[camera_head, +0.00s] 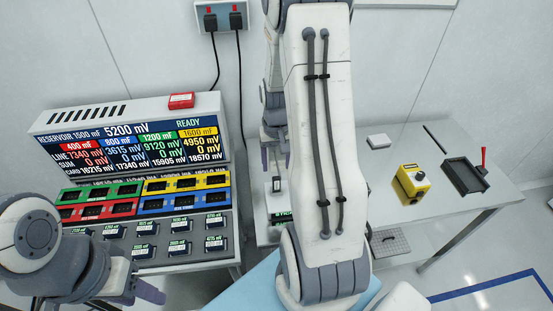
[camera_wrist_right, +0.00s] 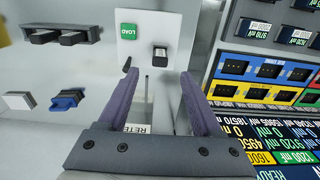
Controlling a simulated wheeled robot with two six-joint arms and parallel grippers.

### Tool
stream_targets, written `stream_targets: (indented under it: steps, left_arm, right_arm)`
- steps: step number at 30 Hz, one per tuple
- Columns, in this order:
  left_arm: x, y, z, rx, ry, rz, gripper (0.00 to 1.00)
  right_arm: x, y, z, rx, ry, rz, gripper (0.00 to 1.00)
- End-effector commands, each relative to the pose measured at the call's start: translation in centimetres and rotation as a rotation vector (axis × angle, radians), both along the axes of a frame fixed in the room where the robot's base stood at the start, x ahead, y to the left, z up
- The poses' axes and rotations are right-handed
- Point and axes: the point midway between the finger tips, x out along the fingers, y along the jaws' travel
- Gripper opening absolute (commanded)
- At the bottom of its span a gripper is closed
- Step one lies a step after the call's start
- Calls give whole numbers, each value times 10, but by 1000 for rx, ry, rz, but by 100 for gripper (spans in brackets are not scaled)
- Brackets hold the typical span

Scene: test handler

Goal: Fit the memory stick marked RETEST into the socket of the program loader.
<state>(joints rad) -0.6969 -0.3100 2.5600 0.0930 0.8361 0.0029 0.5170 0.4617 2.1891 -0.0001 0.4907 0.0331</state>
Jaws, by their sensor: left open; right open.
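The program loader (camera_wrist_right: 176,25) is a pale box with a green LOAD label (camera_wrist_right: 128,31); in the head view my right arm partly hides it. A small dark block (camera_wrist_right: 160,53) with a pale mark stands on it; I cannot tell whether this is the socket or a stick in it. A white label reading RETE (camera_wrist_right: 138,128) shows between my right gripper's fingers, its rest hidden by the gripper body. My right gripper (camera_wrist_right: 164,84) is open, its purple fingers apart near the loader. My left gripper (camera_head: 150,290) is open at the lower left, near the tester panel.
A reservoir tester with a lit screen (camera_head: 130,140) and several coloured sockets stands at the left. A side table at the right bears a yellow button box (camera_head: 411,184), a black tray (camera_head: 468,176) with a red lever, and a white block (camera_head: 378,141).

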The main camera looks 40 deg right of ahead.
Motion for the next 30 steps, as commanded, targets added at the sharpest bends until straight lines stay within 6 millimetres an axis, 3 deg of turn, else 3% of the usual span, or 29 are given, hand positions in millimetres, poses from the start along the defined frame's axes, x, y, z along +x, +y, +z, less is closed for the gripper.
stream_targets:
  steps: [7,30]
  left_arm:
    - [0,0,-4,0,0,0,50]
    - [0,0,-4,0,0,0,50]
  right_arm:
    - [1,0,22,-1,-2,0,66]
    - [0,0,22,0,0,0,66]
